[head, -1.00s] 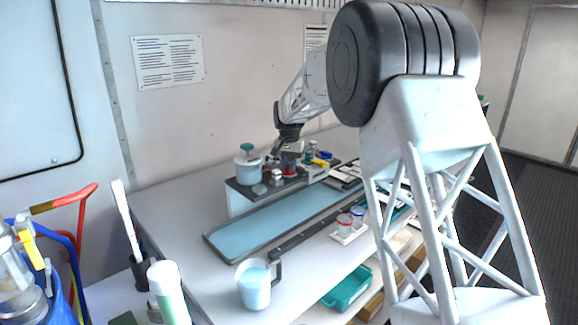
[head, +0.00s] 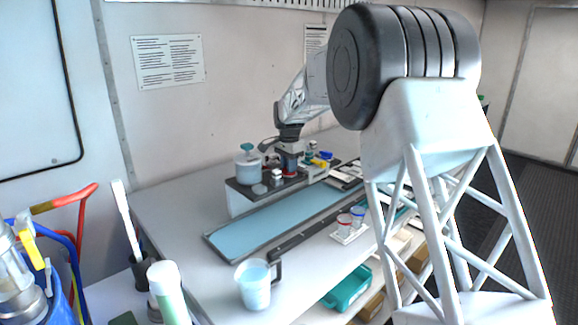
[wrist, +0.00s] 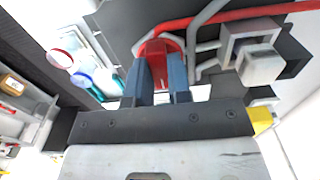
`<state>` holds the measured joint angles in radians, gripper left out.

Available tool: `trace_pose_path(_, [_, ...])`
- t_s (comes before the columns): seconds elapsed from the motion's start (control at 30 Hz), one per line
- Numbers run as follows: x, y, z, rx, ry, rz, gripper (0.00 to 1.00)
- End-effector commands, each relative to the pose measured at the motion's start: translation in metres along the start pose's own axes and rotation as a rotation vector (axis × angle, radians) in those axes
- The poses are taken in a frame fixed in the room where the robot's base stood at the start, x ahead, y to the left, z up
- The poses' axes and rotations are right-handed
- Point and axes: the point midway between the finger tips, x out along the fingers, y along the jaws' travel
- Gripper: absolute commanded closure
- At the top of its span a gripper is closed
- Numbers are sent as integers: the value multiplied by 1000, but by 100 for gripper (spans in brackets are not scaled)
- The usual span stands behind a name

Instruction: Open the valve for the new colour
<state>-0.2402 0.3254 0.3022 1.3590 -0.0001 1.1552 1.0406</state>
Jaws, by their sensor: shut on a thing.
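My gripper (head: 291,163) points down at the dark manifold block (head: 246,189) on the bench. In the wrist view my gripper (wrist: 160,72) has its two blue-grey fingers shut on a red valve handle (wrist: 156,52), which lies between them. In the head view only a little red of the handle (head: 289,174) shows below the fingers. The handle's exact turn angle is hard to tell. A red tube (wrist: 225,15) and a grey tube run close beside it in the wrist view.
A light-blue pot (head: 248,168) with a teal knob stands left of my gripper. Blue and yellow parts (head: 324,157) are at its right. A long light-blue tray (head: 280,215) lies in front.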

Motion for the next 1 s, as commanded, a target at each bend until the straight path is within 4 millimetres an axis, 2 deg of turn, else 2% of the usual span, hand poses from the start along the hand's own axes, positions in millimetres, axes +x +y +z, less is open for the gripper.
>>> trace_pose_path(0.3, [-1, 0, -1, 2, 1, -2, 100])
trace_pose_path(0.33, [-1, 0, -1, 2, 1, -2, 79])
trace_pose_path(0.5, [-1, 0, 0, 1, 1, -1, 56])
trace_pose_path(0.83, [-2, 0, 0, 0, 0, -1, 56])
trace_pose_path(1.0, [-12, 0, 0, 0, 1, -1, 56])
